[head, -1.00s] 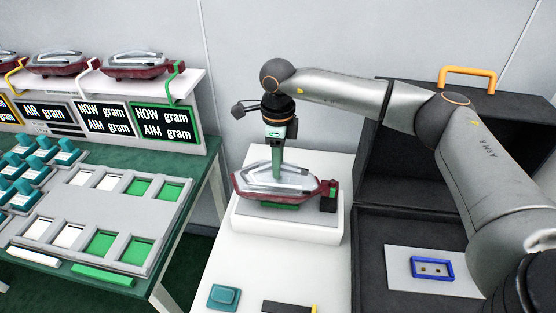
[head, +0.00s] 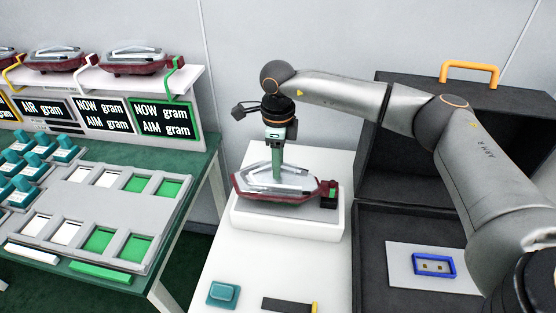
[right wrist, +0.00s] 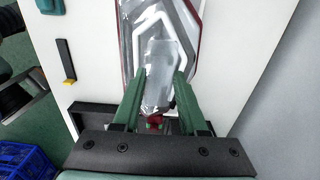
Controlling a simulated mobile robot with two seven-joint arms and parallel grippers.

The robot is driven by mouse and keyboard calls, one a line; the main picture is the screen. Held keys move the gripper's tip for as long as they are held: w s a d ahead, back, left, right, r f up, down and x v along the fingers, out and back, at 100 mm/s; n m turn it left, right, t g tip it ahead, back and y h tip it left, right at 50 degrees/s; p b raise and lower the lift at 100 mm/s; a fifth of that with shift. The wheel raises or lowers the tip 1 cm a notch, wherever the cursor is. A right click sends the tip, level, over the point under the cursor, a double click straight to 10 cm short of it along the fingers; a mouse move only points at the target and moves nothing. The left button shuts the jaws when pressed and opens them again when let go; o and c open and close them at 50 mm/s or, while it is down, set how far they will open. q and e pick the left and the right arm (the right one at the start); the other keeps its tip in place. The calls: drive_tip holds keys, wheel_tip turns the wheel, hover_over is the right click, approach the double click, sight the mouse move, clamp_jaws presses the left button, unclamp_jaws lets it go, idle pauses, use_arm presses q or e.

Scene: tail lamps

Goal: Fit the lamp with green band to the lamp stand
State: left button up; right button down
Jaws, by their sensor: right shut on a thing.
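The lamp (head: 262,190) is a long dark red housing with a clear and silver top. It lies level, low on the white lamp stand (head: 285,222), with its right end at a black block (head: 328,203). A small green patch shows at that end; a green band around the lamp cannot be made out. My right gripper (head: 277,175) points down and is shut on the lamp from above. In the right wrist view its green fingers (right wrist: 157,95) straddle the lamp's clear part (right wrist: 158,60). The lamp's underside is hidden. My left gripper is out of view.
A teal block (head: 222,293) and a black bar with a yellow end (head: 288,305) lie at the front of the white table. A dark open case (head: 415,220) stands at the right, holding a blue frame (head: 433,265). More lamps (head: 137,60) sit on the left shelf.

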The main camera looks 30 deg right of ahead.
drive_tip(key=shift+f+b, duration=0.35)
drive_tip(key=shift+f, duration=0.3)
drive_tip(key=shift+c, duration=1.8)
unclamp_jaws()
wheel_tip(320, 180, up, 13)
drive_tip(key=b, duration=0.1)
drive_tip(key=shift+f, duration=0.15)
